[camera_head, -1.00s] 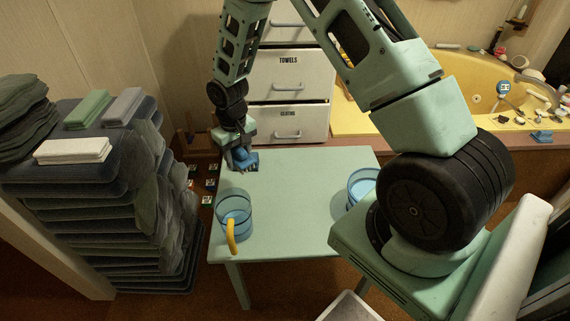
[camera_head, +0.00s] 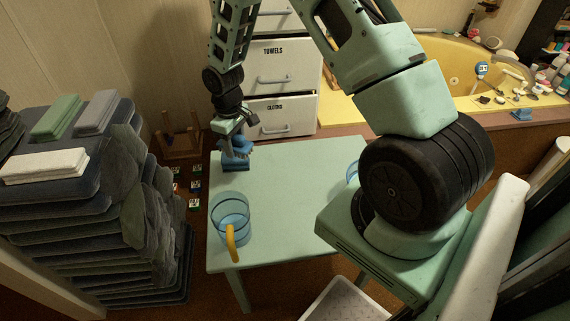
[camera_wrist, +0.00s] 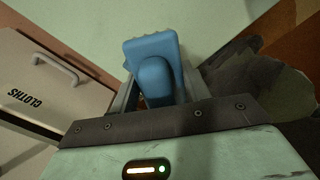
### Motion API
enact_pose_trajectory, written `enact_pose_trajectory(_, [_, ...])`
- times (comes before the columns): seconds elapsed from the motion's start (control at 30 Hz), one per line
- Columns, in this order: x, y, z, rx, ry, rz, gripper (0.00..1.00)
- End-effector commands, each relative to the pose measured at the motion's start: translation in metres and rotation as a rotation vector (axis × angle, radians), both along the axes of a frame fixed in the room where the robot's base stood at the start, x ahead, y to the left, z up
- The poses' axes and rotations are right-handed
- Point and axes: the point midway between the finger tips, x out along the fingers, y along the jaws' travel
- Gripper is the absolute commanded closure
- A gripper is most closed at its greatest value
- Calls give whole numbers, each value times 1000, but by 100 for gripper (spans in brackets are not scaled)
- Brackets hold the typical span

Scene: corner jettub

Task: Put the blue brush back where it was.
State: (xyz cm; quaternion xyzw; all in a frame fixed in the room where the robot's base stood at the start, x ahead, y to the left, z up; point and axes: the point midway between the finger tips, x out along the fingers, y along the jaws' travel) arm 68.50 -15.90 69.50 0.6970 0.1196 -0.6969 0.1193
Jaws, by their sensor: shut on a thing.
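The blue brush (camera_head: 235,160) is at the far left corner of the green table (camera_head: 290,190), at or just above its top; I cannot tell whether it touches. My gripper (camera_head: 233,146) is above it, pointing down, shut on the brush. In the wrist view the brush (camera_wrist: 154,70) sits between the fingers of my gripper (camera_wrist: 155,92), with the pale green tabletop (camera_wrist: 195,22) beyond it. The fingers hide part of the brush.
A clear blue mug (camera_head: 231,215) with a yellow handle stands at the table's front left. Another blue vessel (camera_head: 352,172) is mostly hidden by my arm. Towel stacks (camera_head: 130,200) stand left, drawers (camera_head: 280,85) behind, a yellow tub (camera_head: 450,70) at right. The table's middle is clear.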

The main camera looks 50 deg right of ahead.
Motion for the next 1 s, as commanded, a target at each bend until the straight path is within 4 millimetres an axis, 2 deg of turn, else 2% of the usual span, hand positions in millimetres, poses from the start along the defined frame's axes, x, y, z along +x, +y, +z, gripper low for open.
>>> enact_pose_trajectory(0.17, [-7,-27,-3,-1,-1,207,86])
enact_pose_trajectory(0.7, [-48,-118,-9,1,0,1082,86])
enact_pose_trajectory(1.0, [-62,-140,-10,1,0,1348,86])
